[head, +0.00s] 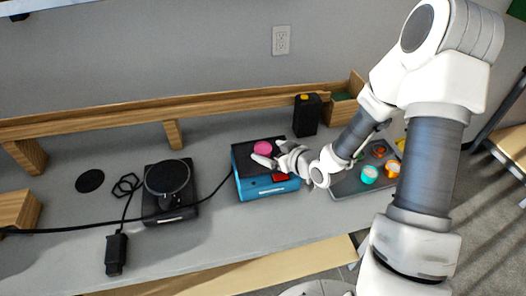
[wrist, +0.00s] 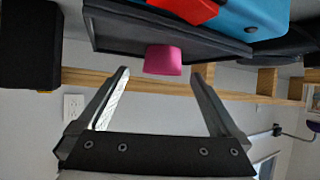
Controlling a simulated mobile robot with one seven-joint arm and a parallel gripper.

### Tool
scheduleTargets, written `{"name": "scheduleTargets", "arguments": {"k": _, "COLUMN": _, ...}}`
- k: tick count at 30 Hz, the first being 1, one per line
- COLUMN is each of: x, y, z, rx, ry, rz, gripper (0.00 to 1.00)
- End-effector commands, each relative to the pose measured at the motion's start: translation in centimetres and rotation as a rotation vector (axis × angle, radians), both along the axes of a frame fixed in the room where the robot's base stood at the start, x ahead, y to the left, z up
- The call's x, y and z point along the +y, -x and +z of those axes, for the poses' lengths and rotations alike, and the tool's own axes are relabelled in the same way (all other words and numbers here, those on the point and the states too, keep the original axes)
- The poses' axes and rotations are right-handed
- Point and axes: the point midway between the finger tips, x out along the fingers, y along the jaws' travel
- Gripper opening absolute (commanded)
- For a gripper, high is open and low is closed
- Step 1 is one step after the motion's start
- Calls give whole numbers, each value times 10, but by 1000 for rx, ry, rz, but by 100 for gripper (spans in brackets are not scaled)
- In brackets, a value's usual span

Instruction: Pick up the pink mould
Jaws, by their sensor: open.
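The pink mould (head: 263,148) is a small round piece on the dark top of a blue box-shaped device (head: 262,188). My gripper (head: 267,157) is at the mould, reaching in from the right. In the wrist view the picture is upside down: the pink mould (wrist: 163,60) hangs from the dark surface, just beyond and between the two open fingers (wrist: 164,78). Nothing is held. I cannot tell from the head view whether a finger touches the mould.
A red part (head: 280,177) is on the device's front. A black box (head: 306,115) stands behind it. A grey tray (head: 345,186) with several small coloured items lies right. A black round-topped device (head: 168,178) with a cable stands left. A wooden shelf (head: 100,128) runs along the back.

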Motion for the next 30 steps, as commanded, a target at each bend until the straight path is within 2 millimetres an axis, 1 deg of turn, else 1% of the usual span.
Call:
{"name": "scheduleTargets", "arguments": {"k": 3, "x": 12, "y": -10, "z": -12, "rx": 4, "ry": -2, "rz": 3, "gripper": 100}}
{"name": "scheduleTargets", "arguments": {"k": 8, "x": 20, "y": -24, "z": -21, "rx": 1, "ry": 0, "rz": 1, "gripper": 100}}
{"name": "scheduleTargets", "arguments": {"k": 16, "x": 22, "y": -27, "z": -22, "rx": 1, "ry": 0, "rz": 0, "gripper": 100}}
{"name": "scheduleTargets", "arguments": {"k": 17, "x": 22, "y": -27, "z": -22, "rx": 1, "ry": 0, "rz": 0, "gripper": 98}}
{"name": "scheduleTargets", "arguments": {"k": 18, "x": 22, "y": -27, "z": -22, "rx": 1, "ry": 0, "rz": 0, "gripper": 91}}
{"name": "scheduleTargets", "arguments": {"k": 23, "x": 22, "y": -27, "z": -22, "rx": 1, "ry": 0, "rz": 0, "gripper": 62}}
{"name": "scheduleTargets", "arguments": {"k": 24, "x": 22, "y": -27, "z": -22, "rx": 1, "ry": 0, "rz": 0, "gripper": 55}}
{"name": "scheduleTargets", "arguments": {"k": 26, "x": 22, "y": -27, "z": -22, "rx": 1, "ry": 0, "rz": 0, "gripper": 44}}
{"name": "scheduleTargets", "arguments": {"k": 30, "x": 22, "y": -27, "z": -22, "rx": 1, "ry": 1, "rz": 0, "gripper": 19}}
